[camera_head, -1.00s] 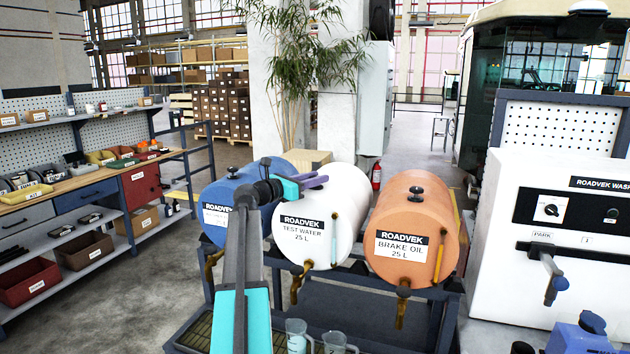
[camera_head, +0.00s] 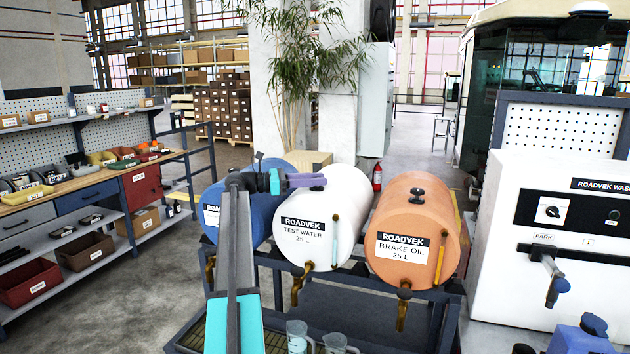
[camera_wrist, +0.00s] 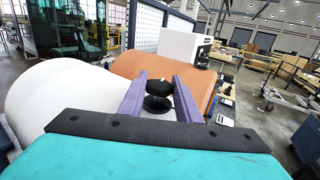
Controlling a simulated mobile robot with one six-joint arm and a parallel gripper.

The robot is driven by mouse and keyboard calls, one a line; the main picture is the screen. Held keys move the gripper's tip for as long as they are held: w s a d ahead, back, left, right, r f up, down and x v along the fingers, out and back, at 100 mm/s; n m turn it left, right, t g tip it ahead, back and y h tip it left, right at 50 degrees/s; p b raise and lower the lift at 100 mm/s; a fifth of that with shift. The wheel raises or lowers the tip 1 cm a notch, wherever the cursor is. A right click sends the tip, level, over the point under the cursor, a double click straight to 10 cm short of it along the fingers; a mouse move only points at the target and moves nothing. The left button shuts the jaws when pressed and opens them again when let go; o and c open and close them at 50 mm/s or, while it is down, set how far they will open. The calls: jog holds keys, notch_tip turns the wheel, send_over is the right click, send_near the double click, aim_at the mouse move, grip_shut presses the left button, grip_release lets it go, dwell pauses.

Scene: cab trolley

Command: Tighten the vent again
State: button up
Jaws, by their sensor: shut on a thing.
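The black vent (camera_wrist: 158,88) shows between the two purple fingers of my gripper (camera_wrist: 160,84) in the wrist view. In the head view my gripper (camera_head: 308,181) is over the top of the white test water drum (camera_head: 345,210), with the dark vent (camera_head: 317,188) at its fingertips. My gripper is shut on this vent. The fingers hide part of it, so I cannot tell how tightly it sits. The orange brake oil drum (camera_head: 415,225) has its own black vent (camera_head: 417,191) on top, clear of my gripper.
A blue drum (camera_head: 262,215) lies left of the white one, partly behind my arm. Brass taps (camera_head: 300,285) hang from the drum fronts. Clear jugs (camera_head: 297,335) stand below on the dark trolley. A white washer (camera_head: 500,285) stands at the right, a workbench (camera_head: 70,200) at the left.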

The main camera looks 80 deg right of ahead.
jog(key=shift+d+r+m+g+y, duration=0.1)
jog(key=shift+m+g+y, duration=0.1)
jog(key=shift+m+y, duration=0.35)
jog(key=shift+d+r+m+g+y, duration=0.1)
jog(key=shift+m+g+y, duration=0.2)
jog(key=shift+y, duration=0.45)
jog(key=shift+a+m+y+p, duration=0.1)
jog(key=shift+m+y+p, duration=0.15)
jog(key=shift+y+p, duration=0.05)
jog(key=o, duration=1)
jog(key=shift+f, duration=0.1)
jog(key=shift+o, duration=0.3)
jog(key=shift+s, duration=0.1)
